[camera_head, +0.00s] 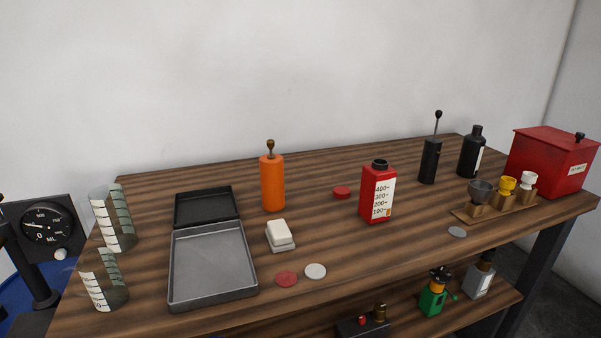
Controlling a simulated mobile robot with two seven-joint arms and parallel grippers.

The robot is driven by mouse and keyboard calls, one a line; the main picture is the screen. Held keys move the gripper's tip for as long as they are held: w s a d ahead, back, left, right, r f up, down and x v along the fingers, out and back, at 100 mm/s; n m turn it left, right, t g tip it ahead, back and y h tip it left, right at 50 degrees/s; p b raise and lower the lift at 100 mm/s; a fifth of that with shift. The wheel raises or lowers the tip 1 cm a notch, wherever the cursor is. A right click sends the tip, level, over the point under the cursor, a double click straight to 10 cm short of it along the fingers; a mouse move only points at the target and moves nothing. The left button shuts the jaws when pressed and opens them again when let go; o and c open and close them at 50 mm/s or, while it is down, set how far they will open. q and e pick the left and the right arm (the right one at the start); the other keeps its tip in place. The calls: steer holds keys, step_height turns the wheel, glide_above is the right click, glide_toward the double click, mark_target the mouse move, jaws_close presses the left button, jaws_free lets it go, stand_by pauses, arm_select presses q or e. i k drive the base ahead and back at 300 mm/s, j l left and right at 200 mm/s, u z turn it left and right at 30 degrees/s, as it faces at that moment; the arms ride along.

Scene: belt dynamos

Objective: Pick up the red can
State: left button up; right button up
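A red can (370,192) stands upright on the wooden table (330,235), right of the middle. It has a black open neck on top and a white label with graduated numbers on its front right face. Nothing touches it. Neither my left nor my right gripper is in view.
An orange cylinder (272,184), a red disc (342,192) and a black cylinder with a rod (430,161) stand or lie around the can. A grey open tray (212,262) and clear measuring cups (113,220) are at left. A red box (548,160) is at far right.

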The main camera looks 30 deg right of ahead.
mark_target(378, 178)
steer(key=l+z, duration=0.1)
steer(key=z, duration=1.3)
steer(key=i, duration=0.2)
steer(key=l+z, duration=0.05)
steer(key=l, duration=0.05)
